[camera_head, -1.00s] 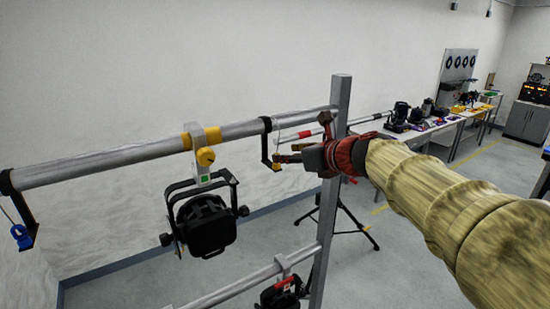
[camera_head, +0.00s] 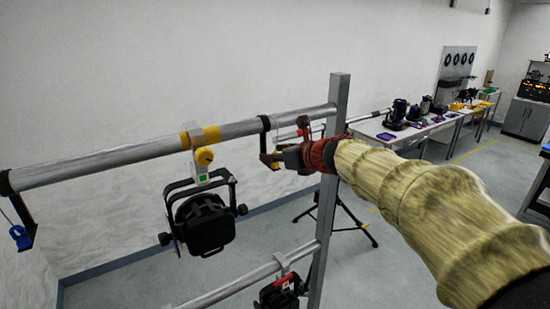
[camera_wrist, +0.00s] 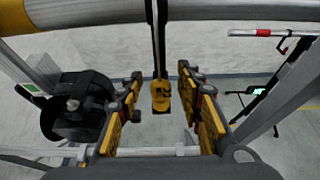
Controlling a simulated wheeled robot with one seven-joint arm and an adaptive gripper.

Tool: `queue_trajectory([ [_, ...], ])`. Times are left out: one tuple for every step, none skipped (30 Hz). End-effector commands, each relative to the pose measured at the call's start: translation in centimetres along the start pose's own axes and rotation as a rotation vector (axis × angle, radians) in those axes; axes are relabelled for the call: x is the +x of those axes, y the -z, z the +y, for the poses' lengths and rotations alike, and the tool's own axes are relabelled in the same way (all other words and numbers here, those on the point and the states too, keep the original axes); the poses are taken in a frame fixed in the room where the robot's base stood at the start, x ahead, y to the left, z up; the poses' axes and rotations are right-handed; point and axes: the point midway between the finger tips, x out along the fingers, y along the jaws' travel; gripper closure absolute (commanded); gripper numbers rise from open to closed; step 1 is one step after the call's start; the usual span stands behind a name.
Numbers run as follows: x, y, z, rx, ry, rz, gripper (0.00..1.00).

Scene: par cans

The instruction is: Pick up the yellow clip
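The yellow clip (camera_wrist: 160,96) hangs from a dark cord or strap below the upper rail in the wrist view. My gripper (camera_wrist: 161,78) is open, with one yellow-padded finger on each side of the clip. Gaps show between the clip and both fingers, so it does not look touched. In the head view my gripper (camera_head: 268,158) reaches in from the right at the black hook (camera_head: 265,136) on the rail. The clip is mostly hidden there by my fingers.
The upper rail (camera_head: 100,160) runs just above my gripper to an upright post (camera_head: 333,150). A black par can (camera_head: 204,222) hangs left of my gripper. A blue clip (camera_head: 20,237) hangs at the far left. A lower rail (camera_head: 240,284) passes below.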

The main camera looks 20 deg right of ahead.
Motion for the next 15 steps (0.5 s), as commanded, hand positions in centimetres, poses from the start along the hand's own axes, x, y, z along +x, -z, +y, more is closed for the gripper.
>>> queue_trajectory([
  [0.01,0.03,0.0,0.0,0.0,0.001,0.68],
  [0.01,0.04,-0.01,0.0,0.0,0.001,0.7],
  [0.01,0.03,-0.01,0.0,0.0,0.001,0.72],
  [0.01,0.03,-0.01,0.0,0.0,0.001,0.74],
  [0.0,0.04,-0.01,0.0,0.0,0.001,0.76],
  [0.0,0.03,-0.01,0.0,0.0,0.0,0.78],
  [0.0,0.03,-0.01,0.0,0.0,0.001,0.8],
  [0.0,0.03,-0.01,0.0,0.0,0.0,0.81],
  [0.0,0.02,-0.01,0.0,0.0,0.0,0.84],
  [0.0,0.03,-0.01,0.0,0.0,0.0,0.85],
  [0.0,0.03,-0.01,0.0,0.0,0.001,0.87],
  [0.0,0.03,-0.01,0.0,0.0,0.0,0.89],
  [0.0,0.03,-0.01,0.0,0.0,0.0,0.91],
  [0.0,0.03,-0.01,0.0,0.0,0.0,0.93],
  [0.0,0.03,-0.01,0.0,0.0,0.001,0.95],
])
